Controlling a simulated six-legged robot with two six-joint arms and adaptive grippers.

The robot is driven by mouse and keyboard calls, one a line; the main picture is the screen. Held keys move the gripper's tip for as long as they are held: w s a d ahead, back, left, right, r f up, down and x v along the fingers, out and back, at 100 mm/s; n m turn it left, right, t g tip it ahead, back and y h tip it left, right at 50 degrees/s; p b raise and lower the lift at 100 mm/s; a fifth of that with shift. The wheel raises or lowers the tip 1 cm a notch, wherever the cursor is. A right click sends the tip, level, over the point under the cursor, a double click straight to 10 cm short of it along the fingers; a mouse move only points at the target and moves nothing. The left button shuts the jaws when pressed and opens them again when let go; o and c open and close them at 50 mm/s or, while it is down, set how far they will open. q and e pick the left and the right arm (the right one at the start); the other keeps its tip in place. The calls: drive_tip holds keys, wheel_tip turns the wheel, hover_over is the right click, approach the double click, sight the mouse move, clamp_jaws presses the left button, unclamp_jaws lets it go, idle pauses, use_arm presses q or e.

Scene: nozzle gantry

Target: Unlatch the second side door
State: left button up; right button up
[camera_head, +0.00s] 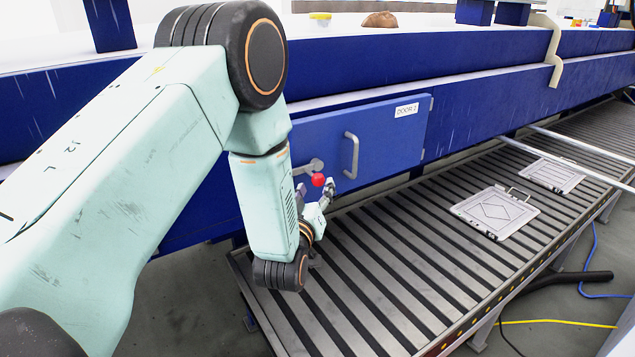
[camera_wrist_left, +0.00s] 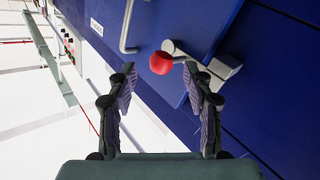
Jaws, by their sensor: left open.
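The blue side door (camera_head: 385,140) carries a label reading DOOR 2 and a grey bar handle (camera_head: 351,156). It sits flush in the blue gantry side as far as I can see. Left of the handle is a grey latch lever (camera_head: 309,167) with a red knob (camera_head: 318,180). My left gripper (camera_head: 329,190) is close to the knob in the head view. In the left wrist view my left gripper (camera_wrist_left: 165,100) is open, with the red knob (camera_wrist_left: 160,63) just beyond and between its fingertips, not gripped. My right gripper is not in view.
A slatted roller conveyor (camera_head: 400,250) runs along below the door. Flat grey plates (camera_head: 495,212) lie on it to the right. Pale rails (camera_head: 580,155) cross over the conveyor at far right. A hose and cables (camera_head: 560,322) lie on the floor.

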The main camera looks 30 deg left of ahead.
sight(316, 183)
use_arm(q)
drive_tip(key=shift+w+r, duration=0.25)
drive_tip(key=shift+w, duration=0.6)
drive_tip(key=shift+w+a+f, duration=0.35)
drive_tip(key=shift+w+a, duration=0.35)
drive_tip(key=shift+a, duration=0.1)
drive_tip(key=shift+s+d+r, duration=0.1)
drive_tip(key=shift+d+r, duration=0.1)
drive_tip(key=shift+d, duration=0.25)
drive_tip(key=shift+c, duration=1.3)
drive_tip(key=shift+a+f, duration=0.1)
drive_tip(key=shift+a, duration=0.2)
drive_tip(key=c, duration=0.4)
drive_tip(key=shift+d, duration=0.1)
clamp_jaws()
